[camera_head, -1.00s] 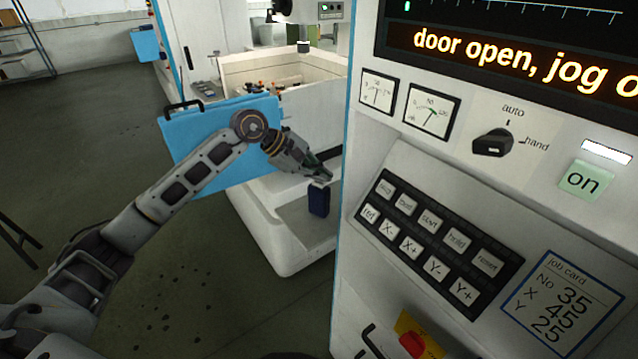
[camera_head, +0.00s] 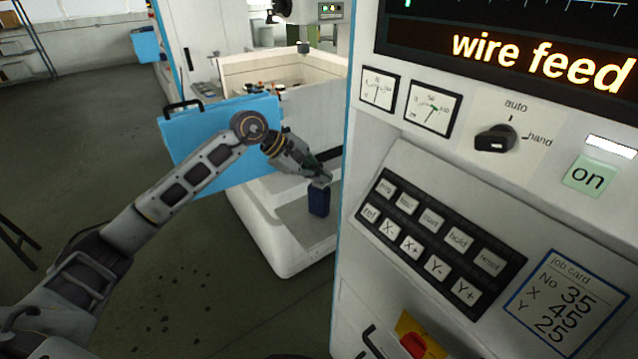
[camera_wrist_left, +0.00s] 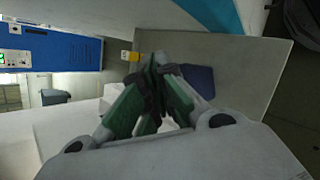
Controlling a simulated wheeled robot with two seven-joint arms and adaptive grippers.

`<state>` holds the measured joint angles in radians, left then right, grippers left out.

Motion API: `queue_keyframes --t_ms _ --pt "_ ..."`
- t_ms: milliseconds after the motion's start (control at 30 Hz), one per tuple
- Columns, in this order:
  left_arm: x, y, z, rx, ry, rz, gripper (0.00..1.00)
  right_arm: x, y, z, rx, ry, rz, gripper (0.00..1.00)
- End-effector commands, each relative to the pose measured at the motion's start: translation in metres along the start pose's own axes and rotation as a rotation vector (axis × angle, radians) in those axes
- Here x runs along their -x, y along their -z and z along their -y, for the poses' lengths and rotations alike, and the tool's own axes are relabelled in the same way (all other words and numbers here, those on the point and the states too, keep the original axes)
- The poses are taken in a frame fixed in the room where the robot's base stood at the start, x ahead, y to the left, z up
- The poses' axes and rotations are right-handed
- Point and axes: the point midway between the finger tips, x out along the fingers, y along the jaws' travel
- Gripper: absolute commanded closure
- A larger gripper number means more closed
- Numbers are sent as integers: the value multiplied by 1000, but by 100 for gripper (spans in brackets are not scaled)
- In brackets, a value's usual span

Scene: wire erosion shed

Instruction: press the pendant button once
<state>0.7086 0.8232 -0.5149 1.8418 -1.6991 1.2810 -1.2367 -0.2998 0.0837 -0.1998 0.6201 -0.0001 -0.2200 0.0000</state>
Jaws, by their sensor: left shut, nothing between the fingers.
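A small dark blue box (camera_head: 319,202), which may be the pendant, stands on the white ledge of the machine beyond the control panel. In the left wrist view a dark blue shape (camera_wrist_left: 201,78) shows just past my fingertips, partly hidden by them. My left gripper (camera_head: 323,177) is shut and empty, with its fingertips at or just above the top of the blue box; I cannot tell whether they touch it. It also fills the middle of the left wrist view (camera_wrist_left: 158,64). No button on the box can be made out. My right gripper is not in view.
The control panel stands close on the right, with labelled keys (camera_head: 434,236), a rotary switch (camera_head: 495,139), a green "on" sign (camera_head: 588,176) and a red knob (camera_head: 414,345). A blue door (camera_head: 205,135) hangs open behind my left arm. The floor at left is mostly clear.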

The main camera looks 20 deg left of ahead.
Motion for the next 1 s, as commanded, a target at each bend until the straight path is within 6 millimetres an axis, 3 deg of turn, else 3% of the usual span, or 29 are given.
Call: queue_keyframes --t_ms 1000 --pt "11 -8 -8 1 1 0 100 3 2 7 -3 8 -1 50"
